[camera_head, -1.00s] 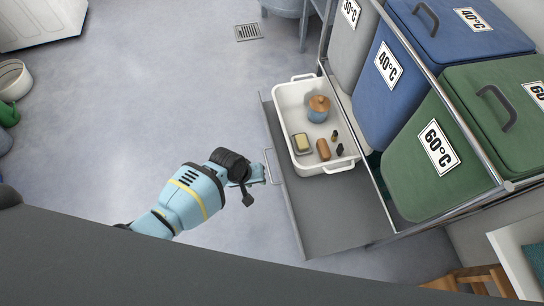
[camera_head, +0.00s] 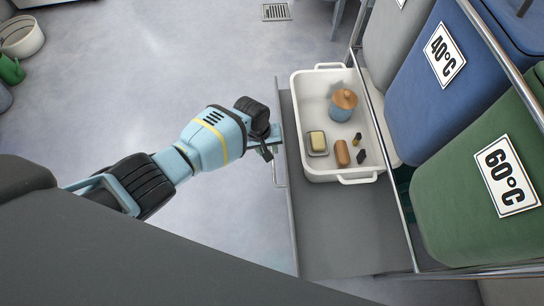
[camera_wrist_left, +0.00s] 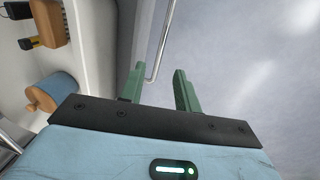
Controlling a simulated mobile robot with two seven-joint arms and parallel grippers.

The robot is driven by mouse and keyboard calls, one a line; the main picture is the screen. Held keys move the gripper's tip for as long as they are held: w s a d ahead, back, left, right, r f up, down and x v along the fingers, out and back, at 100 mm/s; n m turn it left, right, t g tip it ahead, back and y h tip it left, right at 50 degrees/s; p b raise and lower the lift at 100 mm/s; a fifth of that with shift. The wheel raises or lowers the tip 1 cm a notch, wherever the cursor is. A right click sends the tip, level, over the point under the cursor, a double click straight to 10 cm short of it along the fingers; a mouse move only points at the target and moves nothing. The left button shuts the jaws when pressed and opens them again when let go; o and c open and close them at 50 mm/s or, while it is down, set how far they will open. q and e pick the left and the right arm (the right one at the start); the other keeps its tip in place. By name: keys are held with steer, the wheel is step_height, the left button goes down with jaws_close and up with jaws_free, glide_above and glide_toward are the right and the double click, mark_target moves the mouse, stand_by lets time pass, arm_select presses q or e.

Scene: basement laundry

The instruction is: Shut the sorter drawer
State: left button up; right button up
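The sorter drawer (camera_head: 345,225) is a grey tray pulled out from under the laundry bins, and it stands open. A thin metal handle (camera_head: 278,174) runs along its front edge; it also shows in the left wrist view (camera_wrist_left: 163,40). My left gripper (camera_head: 270,148) is at the handle, coming from the left. In the left wrist view its two green fingers (camera_wrist_left: 159,70) are apart, with the handle's bent end between or just beyond them; contact is not clear. My right gripper is in neither view.
A white tub (camera_head: 311,90) on the drawer holds a blue pot with a wooden lid (camera_head: 343,105), soap in a dish (camera_head: 317,142), a brown brush (camera_head: 342,153) and small dark items. Blue (camera_head: 440,100) and green (camera_head: 450,185) bins stand right.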

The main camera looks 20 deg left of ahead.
mark_target(273, 161)
arm_select(q)
steer(key=shift+w+d+f+b, duration=0.1)
steer(key=shift+d+f+b, duration=0.1)
steer(key=shift+f+b, duration=0.75)
steer(key=shift+w+d+f+b, duration=0.15)
steer(key=shift+f+b, duration=0.35)
steer(key=shift+f, duration=0.85)
steer(key=shift+d+f+b, duration=0.25)
steer(key=shift+f+b, duration=0.5)
steer(key=shift+f, duration=0.4)
jaws_close()
